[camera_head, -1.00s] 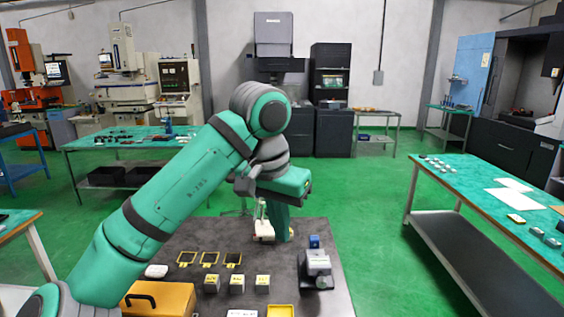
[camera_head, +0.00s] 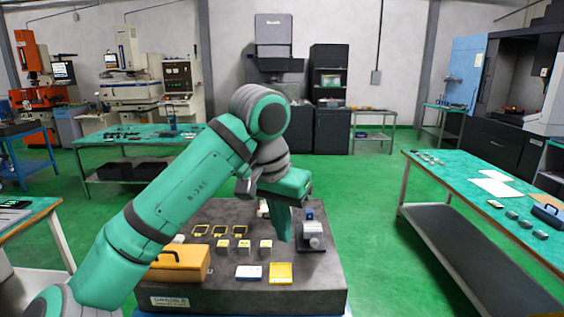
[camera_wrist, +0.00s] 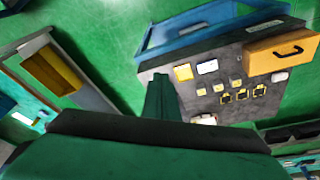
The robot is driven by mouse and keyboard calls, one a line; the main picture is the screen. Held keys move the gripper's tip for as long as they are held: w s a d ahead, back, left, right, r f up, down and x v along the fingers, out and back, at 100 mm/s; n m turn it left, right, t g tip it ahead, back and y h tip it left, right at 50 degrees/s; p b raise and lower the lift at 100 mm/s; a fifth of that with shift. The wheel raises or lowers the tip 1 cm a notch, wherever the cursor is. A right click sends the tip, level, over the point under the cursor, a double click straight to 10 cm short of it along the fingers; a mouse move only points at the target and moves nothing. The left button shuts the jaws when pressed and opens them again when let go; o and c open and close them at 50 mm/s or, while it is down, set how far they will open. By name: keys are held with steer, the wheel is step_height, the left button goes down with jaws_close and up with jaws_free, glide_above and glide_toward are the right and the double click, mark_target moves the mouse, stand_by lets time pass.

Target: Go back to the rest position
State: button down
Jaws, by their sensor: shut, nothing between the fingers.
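My gripper (camera_head: 284,236) points down at the end of my green arm, above the back right part of the dark stone table (camera_head: 215,295). Its narrow fingers are together and hold nothing. In the wrist view the fingers (camera_wrist: 160,95) show as a dark green wedge, with the table top (camera_wrist: 205,105) beyond them. In the head view my gripper hides part of the table top and of a small white thing behind it.
On the stone table are an orange case (camera_head: 178,264), a yellow tray (camera_head: 281,272), a white tray (camera_head: 249,272), several small blocks, several dark yellow-edged frames and a grey vise (camera_head: 313,236). A long green-topped bench (camera_head: 465,185) stands right. Green floor (camera_head: 365,230) is free between.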

steer(key=w+d+f+t+h, duration=0.1)
steer(key=w+d+f+h, duration=0.15)
steer(key=d+f, duration=0.3)
steer(key=w+d+f+n+t+h, duration=0.1)
steer(key=w+d+f+t+h, duration=0.1)
steer(key=d+f+h, duration=0.3)
steer(key=w+d+f+t+h, duration=0.1)
steer(key=w+d+f+h, duration=0.15)
steer(key=d+f, duration=0.3)
steer(key=s+d+f+n+t+y, duration=0.1)
steer(key=s+f+n+t, duration=0.15)
steer(key=f, duration=0.45)
steer(key=s+f+n+t, duration=0.1)
steer(key=f+n+t, duration=0.3)
steer(key=f, duration=0.3)
steer(key=s+a+f+n+t+y, duration=0.15)
steer(key=s+a+f+y, duration=0.25)
steer(key=s+f, duration=0.5)
steer(key=s+a+f+n+t+y, duration=0.15)
steer(key=s+a+f+y, duration=0.35)
steer(key=s, duration=0.6)
steer(key=s+a+r+m, duration=0.1)
steer(key=s+a, duration=0.3)
steer(key=s, duration=0.7)
steer(key=s+a+r+m+y, duration=0.1)
steer(key=s+a+m, duration=0.2)
steer(key=s, duration=0.9)
steer(key=shift+s+a+g+y, duration=0.2)
steer(key=shift+a+g+y, duration=0.15)
steer(key=shift+a, duration=0.25)
